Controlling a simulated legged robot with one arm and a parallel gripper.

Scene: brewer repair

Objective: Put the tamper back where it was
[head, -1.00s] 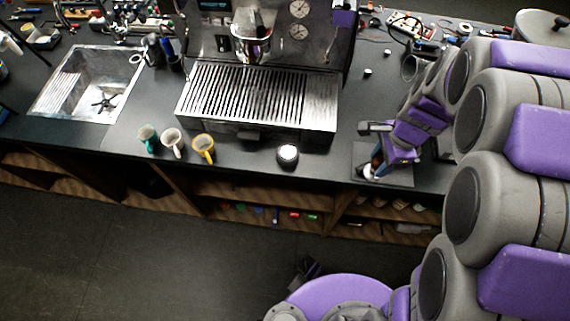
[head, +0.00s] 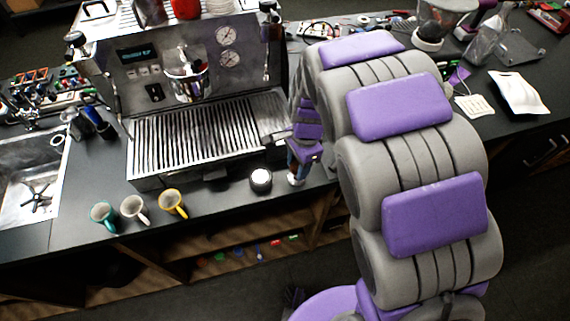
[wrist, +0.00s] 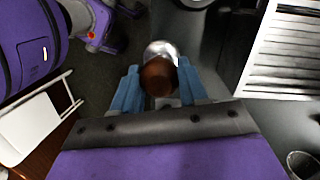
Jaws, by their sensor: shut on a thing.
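The tamper has a brown rounded handle (wrist: 158,78) and a shiny metal base (wrist: 161,50). In the wrist view my gripper (wrist: 158,86) has its blue fingers shut on the handle, one on each side. In the head view my gripper (head: 302,158) points down near the counter's front edge, right of the espresso machine's drip tray (head: 205,135). The tamper's metal base (head: 295,180) shows just below the fingers. I cannot tell whether it touches the counter. My arm hides the counter to the right of it.
A small black round pot with a white top (head: 261,180) stands just left of my gripper. A sink (head: 30,185) lies at far left. A grinder (head: 435,25) stands behind my arm.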

